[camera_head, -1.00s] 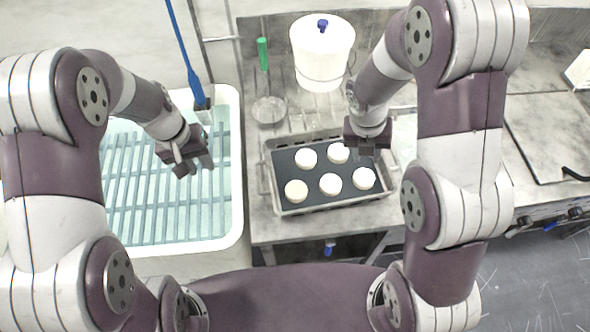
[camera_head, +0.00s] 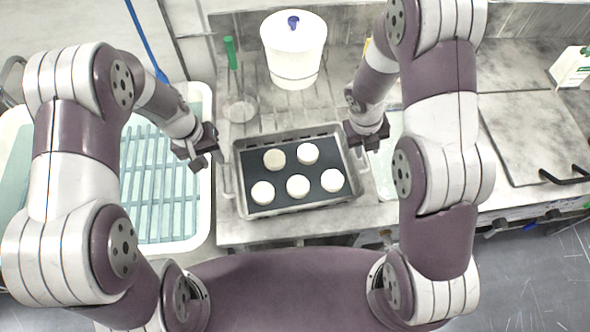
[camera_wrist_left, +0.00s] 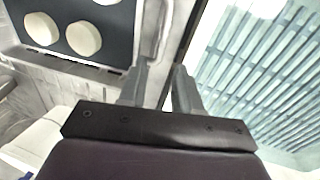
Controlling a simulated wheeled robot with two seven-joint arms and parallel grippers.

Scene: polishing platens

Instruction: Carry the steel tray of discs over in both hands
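The steel tray (camera_head: 303,206) sits on the steel counter, with several pale round discs (camera_head: 298,185) on its dark liner. Part of the tray (camera_wrist_left: 75,66) and a few discs show in the left wrist view. My left gripper (camera_head: 206,158) is beside the tray's left end, close to the left handle (camera_head: 224,180). In the left wrist view its two fingers (camera_wrist_left: 160,88) are apart with nothing clearly between them. My right gripper (camera_head: 367,143) is at the tray's right end. It covers part of the right handle, and its finger gap cannot be made out.
A basin with a slatted rack (camera_head: 160,190) lies left of the tray. A white lidded bucket (camera_head: 294,50) and a round glass dish (camera_head: 242,108) stand behind it. A flat plate with a black handle (camera_head: 535,135) is at right. The tray is near the counter's front edge.

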